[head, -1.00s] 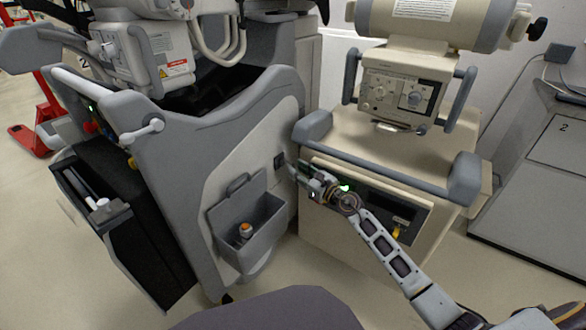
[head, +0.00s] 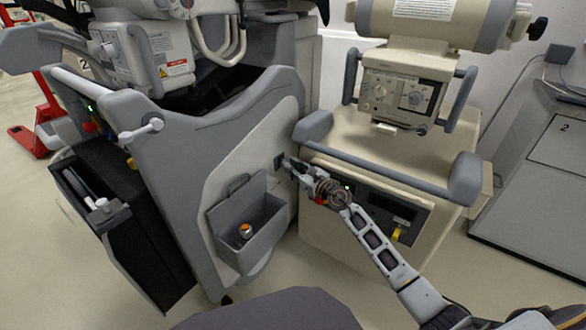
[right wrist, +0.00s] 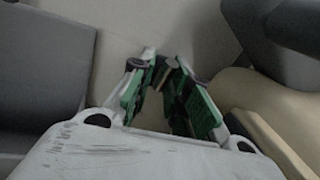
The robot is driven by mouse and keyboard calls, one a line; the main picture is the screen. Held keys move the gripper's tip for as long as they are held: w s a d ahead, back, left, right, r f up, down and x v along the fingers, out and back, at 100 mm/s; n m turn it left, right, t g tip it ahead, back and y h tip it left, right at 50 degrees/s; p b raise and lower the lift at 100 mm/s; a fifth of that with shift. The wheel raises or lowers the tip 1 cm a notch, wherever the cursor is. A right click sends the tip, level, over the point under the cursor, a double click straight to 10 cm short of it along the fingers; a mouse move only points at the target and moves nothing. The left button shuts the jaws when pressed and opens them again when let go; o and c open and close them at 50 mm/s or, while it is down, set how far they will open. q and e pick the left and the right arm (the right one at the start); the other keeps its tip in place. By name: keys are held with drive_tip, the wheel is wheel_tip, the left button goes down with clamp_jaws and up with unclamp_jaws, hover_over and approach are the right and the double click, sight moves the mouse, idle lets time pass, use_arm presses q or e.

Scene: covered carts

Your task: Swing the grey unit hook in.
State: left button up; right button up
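The grey unit (head: 225,125) stands at the left of the head view, its pale side panel facing me. A small dark fitting (head: 279,161) on that panel's right edge looks like the hook; its shape is too small to make out. My right gripper (head: 288,167) is right beside it, pointing at it, with its fingertips apart. In the right wrist view the green-sided fingers (right wrist: 163,62) have a gap between their tips, close to the pale panel. I cannot tell whether anything lies in that gap or touches the fingers. My left gripper is not in view.
A grey open bin (head: 245,232) holding an orange-topped item is on the grey unit's side, below the gripper. Floor is free at the front left.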

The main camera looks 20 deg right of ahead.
drive_tip(key=shift+c, duration=1.1)
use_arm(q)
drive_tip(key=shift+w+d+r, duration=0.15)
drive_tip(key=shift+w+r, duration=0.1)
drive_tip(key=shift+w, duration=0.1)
use_arm(e)
clamp_jaws()
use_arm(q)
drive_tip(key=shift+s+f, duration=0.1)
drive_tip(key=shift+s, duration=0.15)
use_arm(e)
drive_tip(key=shift+a, duration=0.1)
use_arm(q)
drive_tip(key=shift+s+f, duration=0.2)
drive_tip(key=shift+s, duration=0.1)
use_arm(e)
drive_tip(key=shift+a+f, duration=0.1)
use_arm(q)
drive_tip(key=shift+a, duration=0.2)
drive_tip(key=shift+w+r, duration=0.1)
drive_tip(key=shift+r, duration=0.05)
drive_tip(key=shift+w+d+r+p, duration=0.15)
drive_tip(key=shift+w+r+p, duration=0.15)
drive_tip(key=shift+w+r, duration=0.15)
use_arm(e)
drive_tip(key=shift+s+a, duration=0.1)
